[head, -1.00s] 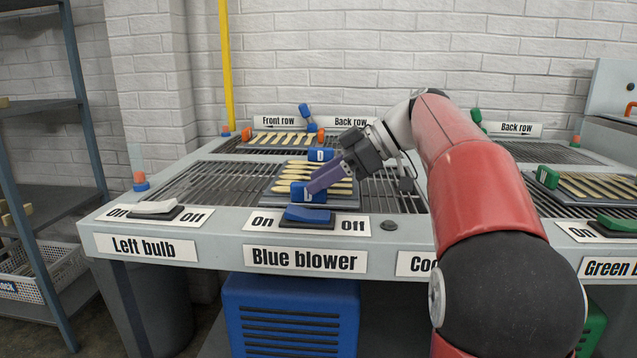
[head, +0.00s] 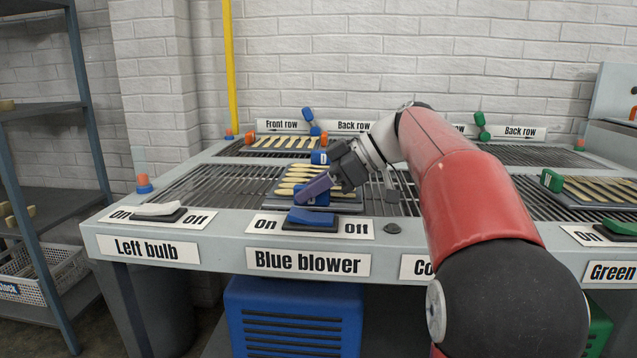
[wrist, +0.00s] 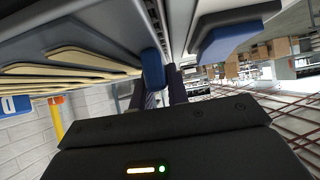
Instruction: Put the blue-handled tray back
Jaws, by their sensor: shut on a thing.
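The blue-handled tray (head: 345,204) is a dark flat tray with several pale wooden spoons on it. It lies on the grated bed behind the blue blower switch. Its near blue handle (head: 322,199) is partly covered by my fingers. A second blue block marked D (head: 319,157) shows at the back of the tray. My gripper (head: 304,195) is low at the front of the tray, shut on the near blue handle. In the wrist view, the blue handle (wrist: 152,69) sits at the fingertips, with the spoons (wrist: 75,62) beside it.
The blue rocker switch (head: 310,216) is just in front of my fingers. A white switch (head: 158,209) is at left. A green-handled tray (head: 598,200) lies at right, and another spoon tray (head: 282,143) behind. Bare grating (head: 215,185) lies left of the tray.

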